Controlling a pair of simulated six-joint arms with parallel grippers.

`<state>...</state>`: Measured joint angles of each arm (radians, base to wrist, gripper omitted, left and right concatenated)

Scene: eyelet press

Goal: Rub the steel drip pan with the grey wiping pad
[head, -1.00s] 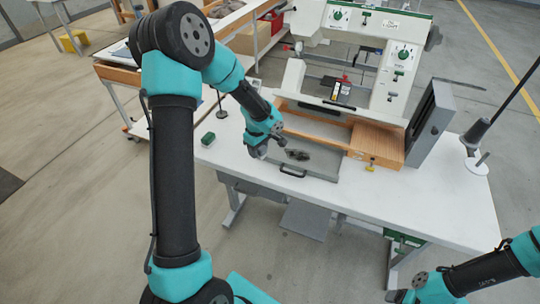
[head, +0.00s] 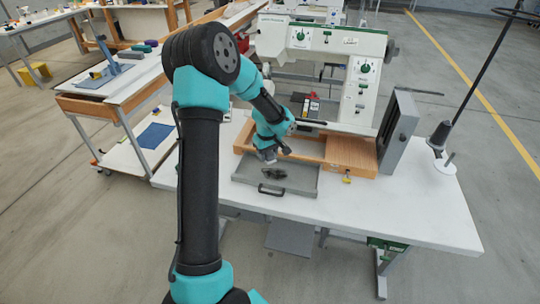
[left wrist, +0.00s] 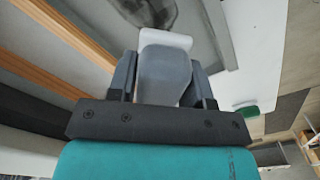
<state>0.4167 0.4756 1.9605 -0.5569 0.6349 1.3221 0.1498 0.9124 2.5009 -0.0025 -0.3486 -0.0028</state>
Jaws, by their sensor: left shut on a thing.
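The steel drip pan (head: 303,185) is a shallow grey tray with a dark handle at its front, on the white table. A dark smear (head: 274,174) lies on its floor and also shows at the top of the left wrist view (left wrist: 150,10). My left gripper (head: 268,156) is at the back left part of the pan, just behind the smear. In the left wrist view it is shut on the grey wiping pad (left wrist: 165,75), whose far end looks pale. I cannot tell whether the pad touches the pan. My right gripper is out of view.
A wooden frame (head: 350,153) and the white press (head: 355,95) stand behind the pan. A grey upright panel (head: 398,135) and a thread stand (head: 440,140) are to the right. The front right of the table (head: 400,215) is clear. A green block (left wrist: 247,110) shows in the left wrist view.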

